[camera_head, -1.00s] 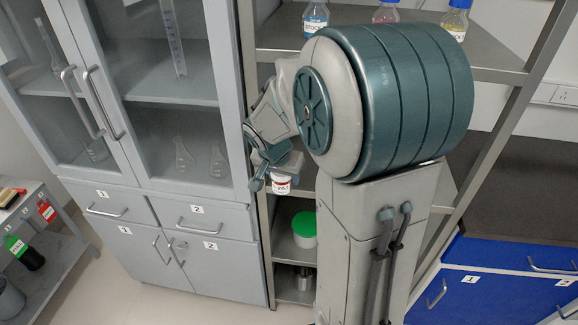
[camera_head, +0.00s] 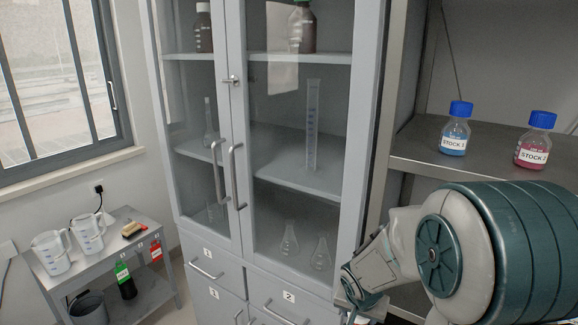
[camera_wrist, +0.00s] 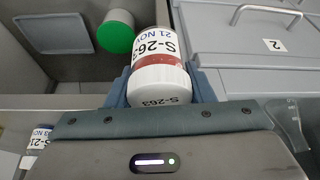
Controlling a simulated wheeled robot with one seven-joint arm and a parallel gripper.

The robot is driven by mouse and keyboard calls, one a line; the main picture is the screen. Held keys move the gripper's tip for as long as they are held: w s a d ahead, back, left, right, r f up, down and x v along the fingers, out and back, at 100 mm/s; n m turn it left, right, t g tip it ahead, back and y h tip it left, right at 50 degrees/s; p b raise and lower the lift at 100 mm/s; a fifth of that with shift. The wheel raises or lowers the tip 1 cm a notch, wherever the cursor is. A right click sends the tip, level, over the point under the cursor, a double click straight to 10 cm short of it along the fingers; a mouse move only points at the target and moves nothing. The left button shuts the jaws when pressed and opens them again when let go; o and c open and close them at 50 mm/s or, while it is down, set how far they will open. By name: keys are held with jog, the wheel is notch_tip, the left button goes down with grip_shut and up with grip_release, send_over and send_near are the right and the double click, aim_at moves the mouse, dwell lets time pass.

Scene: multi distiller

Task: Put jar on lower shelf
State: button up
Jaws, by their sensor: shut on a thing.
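The jar (camera_wrist: 160,78) is white with a red-brown band and an "S-263" label. In the wrist view it sits between the two blue fingers of my gripper (camera_wrist: 160,88), which is shut on it. In the head view my gripper is at the bottom edge, in front of the cabinet's right side, and the jar is not visible. The shelf unit's metal shelf (camera_head: 408,150) shows at the right. Its lower part is outside the head view; in the wrist view a grey shelf surface (camera_wrist: 70,75) lies to the jar's left.
A green-lidded container (camera_wrist: 116,32) and another labelled jar (camera_wrist: 40,136) show in the wrist view. Blue-capped stock bottles (camera_head: 455,135) stand on the visible shelf. A grey glass-door cabinet (camera_head: 215,255) adjoins the shelf unit. A side table (camera_head: 62,280) with jugs stands left.

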notch_tip(320, 180, down, 11)
jog(key=w+a+n+y, duration=0.1)
jog(key=w+a+n, duration=0.1)
jog(key=n, duration=0.3)
jog(key=shift+w+f+t+y, duration=0.15)
jog(key=shift+w+t+y, duration=0.1)
jog(key=shift+t+y, duration=0.15)
